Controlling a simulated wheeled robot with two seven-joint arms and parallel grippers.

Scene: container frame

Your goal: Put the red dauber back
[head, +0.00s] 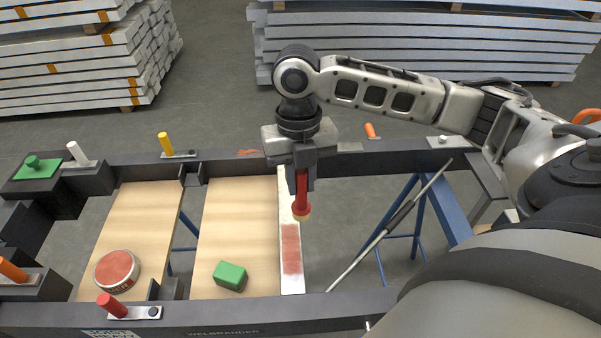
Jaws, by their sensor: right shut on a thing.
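The red dauber (302,201) has a red handle and a pale yellowish tip. It hangs upright, tip down, from my right gripper (301,180), which is shut on its upper handle. The tip is over or near a narrow pale strip (285,205) with a reddish painted patch (291,249); whether it touches cannot be told. A round tin (117,270) with a red top and a white side stands on the left wooden board (140,215). My left gripper is not in view.
A green block (230,276) lies on the middle board (235,220). Pegs in red (112,305), yellow (166,143), white (77,152) and orange (12,269) stand on the dark frame (230,318). A thin rod (390,225) leans across the open right bay. Metal stacks (430,45) lie behind.

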